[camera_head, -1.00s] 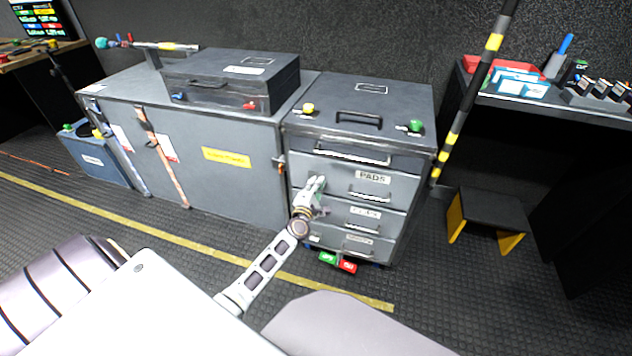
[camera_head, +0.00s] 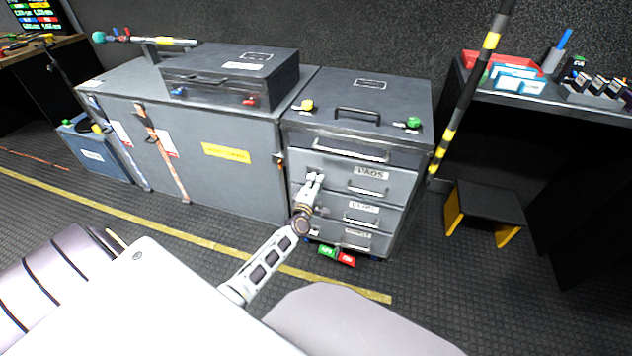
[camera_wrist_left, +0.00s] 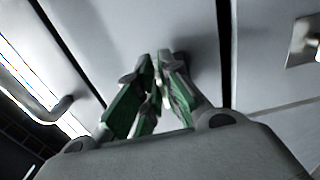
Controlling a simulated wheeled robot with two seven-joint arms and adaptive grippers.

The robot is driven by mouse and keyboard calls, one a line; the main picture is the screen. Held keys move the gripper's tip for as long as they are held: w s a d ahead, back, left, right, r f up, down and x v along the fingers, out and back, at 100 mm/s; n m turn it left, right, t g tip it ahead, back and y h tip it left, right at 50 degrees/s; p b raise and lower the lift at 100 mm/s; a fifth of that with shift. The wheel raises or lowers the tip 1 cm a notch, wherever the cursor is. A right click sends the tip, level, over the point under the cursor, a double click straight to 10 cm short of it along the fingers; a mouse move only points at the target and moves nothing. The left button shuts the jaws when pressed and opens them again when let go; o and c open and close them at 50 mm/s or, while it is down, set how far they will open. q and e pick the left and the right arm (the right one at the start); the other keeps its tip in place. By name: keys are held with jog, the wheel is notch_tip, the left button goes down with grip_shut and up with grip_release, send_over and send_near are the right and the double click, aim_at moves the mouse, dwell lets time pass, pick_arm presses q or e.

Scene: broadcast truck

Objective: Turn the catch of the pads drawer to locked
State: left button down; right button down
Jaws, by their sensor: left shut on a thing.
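The pads drawer (camera_head: 338,172) is a grey drawer front with a "PADS" label and a bar handle, in the upper part of the drawer unit; it looks closed. My left gripper (camera_head: 313,177) is at the left end of this drawer front. In the left wrist view, the green-padded fingers of my left gripper (camera_wrist_left: 158,85) are closed together against the grey front. The catch is hidden between the fingers, so its angle cannot be read. My right gripper is not in view.
More drawers (camera_head: 375,213) with handles lie below. A large grey case (camera_head: 240,185) stands directly left of the unit. A striped pole (camera_head: 462,105) and a black step stool (camera_head: 487,208) are to the right.

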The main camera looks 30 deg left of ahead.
pick_arm(q)
jog(key=c, duration=1.6)
grip_release()
jog(key=shift+w, duration=0.1)
jog(key=v, duration=1.2)
